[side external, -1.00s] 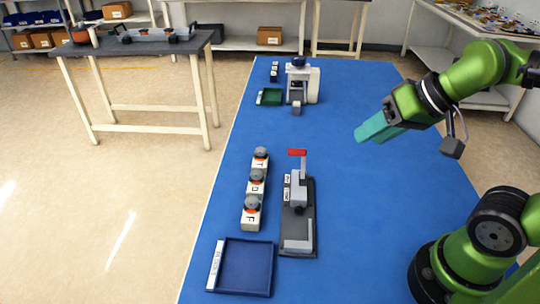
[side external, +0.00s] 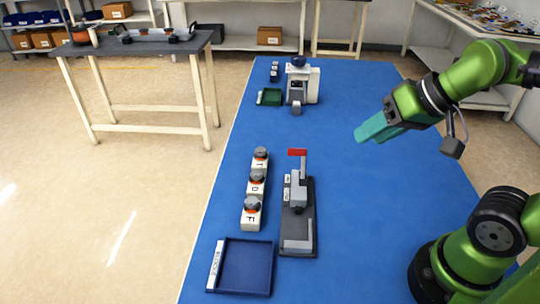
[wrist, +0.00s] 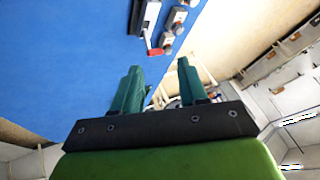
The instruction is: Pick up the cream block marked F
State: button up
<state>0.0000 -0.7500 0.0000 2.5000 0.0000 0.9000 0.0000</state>
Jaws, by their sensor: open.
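The cream block marked F (side external: 251,221) stands on the blue table, the nearest of three cream blocks in a row. It has a dark grey round knob on top with an orange patch below it. Behind it stand the block marked O or D (side external: 255,190) and the block marked T (side external: 260,163). My gripper (side external: 362,136) is in the air to the right of the row, well away from the blocks. In the wrist view its two teal fingers (wrist: 158,68) are apart with nothing between them. The blocks show only partly at the top there.
A dark fixture with a red handle (side external: 298,152) stands close to the right of the blocks. A blue tray (side external: 245,291) lies in front of the F block. A green tray (side external: 271,97) and a white press (side external: 312,88) stand at the far end.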

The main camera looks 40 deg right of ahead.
jog(key=o, duration=0.6)
jog(key=n+g+h, duration=0.2)
jog(key=n+g, duration=0.5)
jog(key=n, duration=2.4)
send_over(251, 204)
notch_tip(251, 204, down, 7)
notch_tip(251, 204, down, 16)
jog(key=shift+f, duration=0.25)
